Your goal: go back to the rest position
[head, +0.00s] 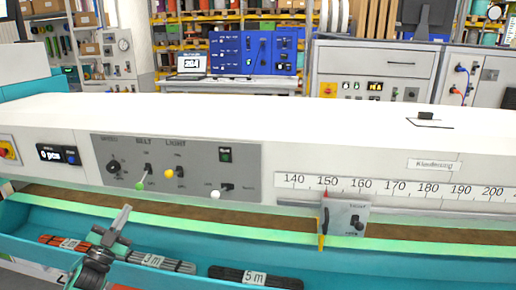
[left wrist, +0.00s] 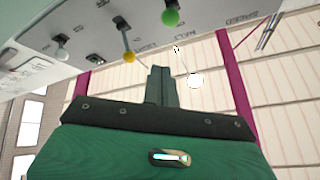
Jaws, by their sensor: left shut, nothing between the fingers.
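My left gripper (head: 124,212) is in the lower left of the head view, in front of the machine's long white housing and over the teal trough. Its fingers are shut with nothing between them; the closed fingers also show in the left wrist view (left wrist: 161,84). The grey switch panel (head: 200,165) is behind and above it, with a green-tipped lever (head: 140,186), a yellow-tipped lever (head: 169,173) and a white-tipped lever (head: 215,194). These knobs show at the top of the left wrist view, apart from the fingers. My right gripper is in neither view.
The teal trough (head: 190,246) runs along the front, holding labelled bundles, among them a "3 m" (head: 152,261) and a "5 m" (head: 254,277) one. A slider with a red pointer (head: 342,218) sits below the scale near 150. Shelves and benches stand behind the white housing.

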